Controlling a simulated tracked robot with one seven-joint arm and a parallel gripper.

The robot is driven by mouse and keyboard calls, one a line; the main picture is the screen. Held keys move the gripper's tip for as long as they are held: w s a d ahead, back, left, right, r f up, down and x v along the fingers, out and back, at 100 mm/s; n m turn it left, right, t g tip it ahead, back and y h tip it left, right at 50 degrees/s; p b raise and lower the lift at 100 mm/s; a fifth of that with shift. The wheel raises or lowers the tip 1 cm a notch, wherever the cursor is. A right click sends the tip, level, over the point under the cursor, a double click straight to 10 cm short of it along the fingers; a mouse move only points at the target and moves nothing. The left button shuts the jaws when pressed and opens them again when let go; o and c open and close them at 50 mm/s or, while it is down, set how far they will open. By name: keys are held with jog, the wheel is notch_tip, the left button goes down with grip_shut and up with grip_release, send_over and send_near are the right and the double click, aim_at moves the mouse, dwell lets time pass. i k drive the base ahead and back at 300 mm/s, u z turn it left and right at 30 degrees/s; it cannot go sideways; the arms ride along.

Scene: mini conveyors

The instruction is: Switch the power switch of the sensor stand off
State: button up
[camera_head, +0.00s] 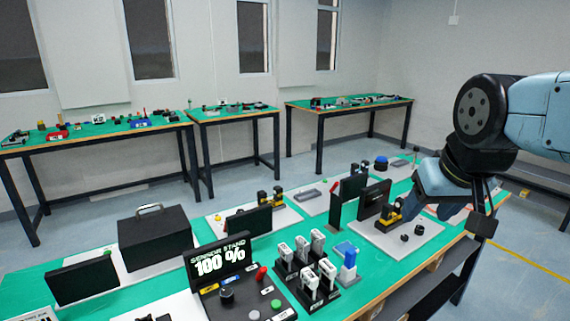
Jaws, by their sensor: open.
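The sensor stand (205,255) is a black console in the lower middle of the head view, with an upright screen reading "SENSOR STAND 100 %". Its sloped panel carries a red-topped lever (261,273), a black knob (227,295), a green button (276,303) and a grey button (254,315). Small labels on the panel are too small to read, so I cannot tell for certain which control is the power switch. My gripper (481,222) is at the right, dark and pointing down, well apart from the stand. It is open, and I see nothing in it.
Several white-and-grey handheld devices (303,250) stand in black holders just right of the stand. A blue-topped item (348,262) is beside them. A black case (155,238) and a dark screen (82,279) are to the left. The green table (380,270) is crowded.

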aim_at(262, 270)
jog(key=u, duration=1.1)
jog(key=k, duration=0.8)
jog(key=z, duration=1.15)
